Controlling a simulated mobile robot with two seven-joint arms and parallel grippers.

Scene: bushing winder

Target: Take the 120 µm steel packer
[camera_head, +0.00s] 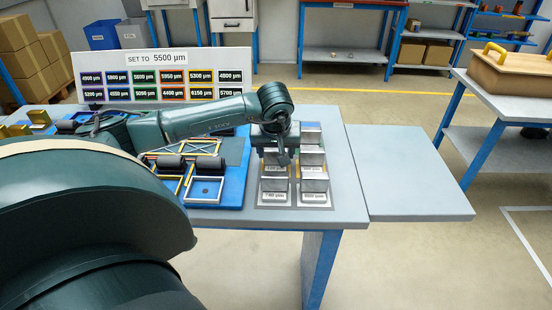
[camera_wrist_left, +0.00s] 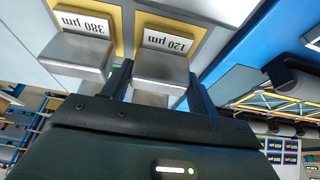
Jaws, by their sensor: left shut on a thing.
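The 120 µm steel packer (camera_wrist_left: 160,68) is a grey metal block, seen in the left wrist view beside its upside-down "120 µm" label (camera_wrist_left: 167,41). My left gripper (camera_wrist_left: 158,88) has one finger on each side of this packer and is shut on it. In the head view my left gripper (camera_head: 281,152) points down over the left column of the packer rack (camera_head: 292,202) and hides part of the blocks there. I cannot tell how far the packer is off its place. My right gripper is not in view.
The 380 µm packer (camera_wrist_left: 76,56) stands close beside the held one. A blue tray (camera_head: 232,188) with black rollers lies left of the rack. A sign reading "SET TO 5500 µm" (camera_head: 157,58) stands behind. A bare grey side table (camera_head: 405,175) is at the right.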

